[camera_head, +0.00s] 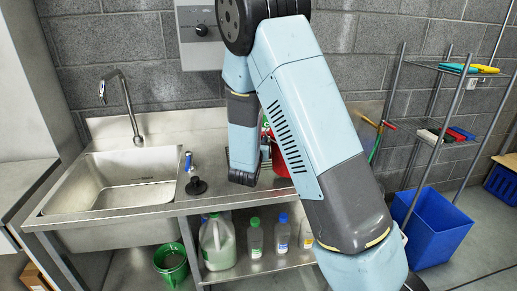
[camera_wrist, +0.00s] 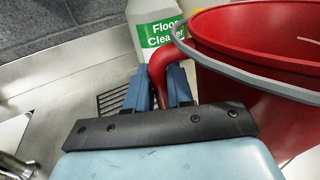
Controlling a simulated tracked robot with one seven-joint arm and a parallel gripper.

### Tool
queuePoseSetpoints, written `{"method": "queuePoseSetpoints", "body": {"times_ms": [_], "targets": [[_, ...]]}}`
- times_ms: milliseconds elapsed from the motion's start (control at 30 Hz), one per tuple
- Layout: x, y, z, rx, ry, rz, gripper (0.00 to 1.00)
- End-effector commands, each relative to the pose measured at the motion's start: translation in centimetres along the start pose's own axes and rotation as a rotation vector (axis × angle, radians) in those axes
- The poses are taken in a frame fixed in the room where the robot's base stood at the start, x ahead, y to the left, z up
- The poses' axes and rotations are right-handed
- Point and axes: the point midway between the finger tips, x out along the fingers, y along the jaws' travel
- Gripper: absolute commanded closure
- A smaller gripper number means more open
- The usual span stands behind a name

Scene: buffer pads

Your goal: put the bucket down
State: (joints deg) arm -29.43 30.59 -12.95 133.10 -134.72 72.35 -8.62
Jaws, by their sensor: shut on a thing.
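A red bucket (camera_wrist: 240,85) with a grey rim or handle band fills the right of the wrist view. In the head view only part of the red bucket (camera_head: 280,158) shows behind my arm, over the right part of the steel counter (camera_head: 220,196). My gripper (camera_wrist: 165,88) is shut on a curved red piece at the bucket's side, between its two blue fingers. In the head view the fingers are hidden behind my arm. I cannot tell whether the bucket's base touches the counter.
A white floor cleaner bottle (camera_wrist: 152,32) stands just behind the bucket. Bottles stand on the lower shelf, a green bucket (camera_head: 171,264) below left, a blue bin (camera_head: 435,225) right. The counter's front middle is bare.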

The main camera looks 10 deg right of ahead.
Motion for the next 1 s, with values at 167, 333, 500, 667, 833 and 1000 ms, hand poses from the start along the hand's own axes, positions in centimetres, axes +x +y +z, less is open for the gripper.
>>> {"method": "queuePoseSetpoints", "body": {"times_ms": [167, 333, 500, 667, 833, 1000], "targets": [[0.0, 0.3, -1.7, -0.004, 0.002, 0.003, 1.00], [0.0, 0.6, -3.3, -0.002, 0.000, 0.006, 1.00], [-0.1, 0.6, -3.4, 0.000, -0.001, 0.007, 1.00], [-0.1, 0.6, -3.5, -0.001, 0.000, 0.007, 1.00], [-0.1, 0.6, -3.6, 0.000, 0.000, 0.007, 0.65], [-0.1, 0.6, -3.6, 0.000, 0.000, 0.006, 0.53]]}}
